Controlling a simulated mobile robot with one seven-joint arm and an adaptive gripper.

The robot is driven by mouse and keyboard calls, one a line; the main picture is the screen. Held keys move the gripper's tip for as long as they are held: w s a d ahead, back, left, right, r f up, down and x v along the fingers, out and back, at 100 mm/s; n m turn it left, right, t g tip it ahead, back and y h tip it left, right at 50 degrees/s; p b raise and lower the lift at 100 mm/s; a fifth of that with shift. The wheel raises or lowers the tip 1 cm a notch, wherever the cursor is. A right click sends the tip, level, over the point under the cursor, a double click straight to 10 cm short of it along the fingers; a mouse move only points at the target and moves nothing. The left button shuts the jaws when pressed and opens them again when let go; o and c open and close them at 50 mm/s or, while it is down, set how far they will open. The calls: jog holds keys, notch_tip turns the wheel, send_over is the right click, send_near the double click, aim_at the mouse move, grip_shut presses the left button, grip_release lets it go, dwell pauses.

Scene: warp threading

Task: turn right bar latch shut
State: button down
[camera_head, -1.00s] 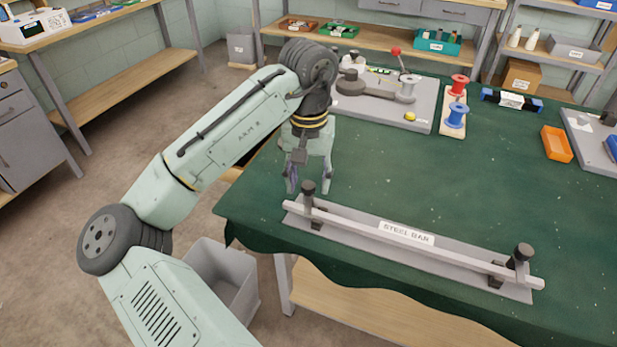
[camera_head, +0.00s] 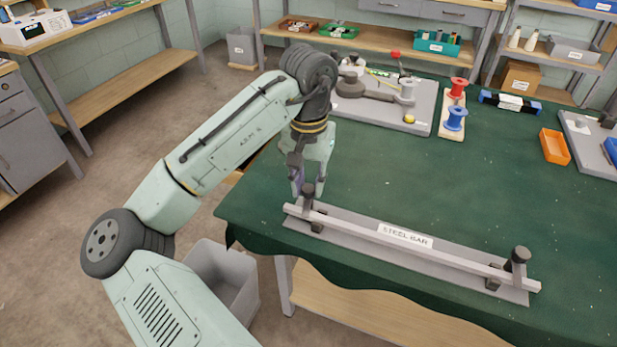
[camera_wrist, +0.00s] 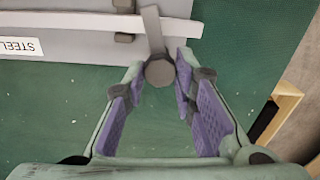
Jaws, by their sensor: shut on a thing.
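The steel bar (camera_head: 455,260) lies on a grey base plate near the table's front edge. A dark latch with a knob (camera_head: 308,190) stands at its left end in the head view; the same latch knob (camera_wrist: 160,72) shows at the right end in the wrist view. Its flat arm (camera_wrist: 152,30) reaches over the bar, slightly tilted. A second latch (camera_head: 520,256) stands at the other end. My gripper (camera_head: 308,186) is at the left-end latch in the head view. In the wrist view its fingertips (camera_wrist: 160,68) are shut around the knob.
Behind stand a grey board (camera_head: 425,110) with fixtures, red and blue spools (camera_head: 455,117), and an orange tray (camera_head: 555,147). The green table (camera_head: 400,170) is clear between them and the bar. A grey bin (camera_head: 225,280) stands on the floor at left.

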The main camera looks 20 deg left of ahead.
aim_at(309, 188)
jog(key=shift+r+m+p, duration=0.2)
jog(key=shift+m+p, duration=0.55)
jog(key=shift+m, duration=0.35)
jog(key=shift+f+m, duration=0.2)
jog(key=shift+m, duration=0.4)
jog(key=c, duration=1.3)
grip_release()
notch_tip(309, 188, up, 12)
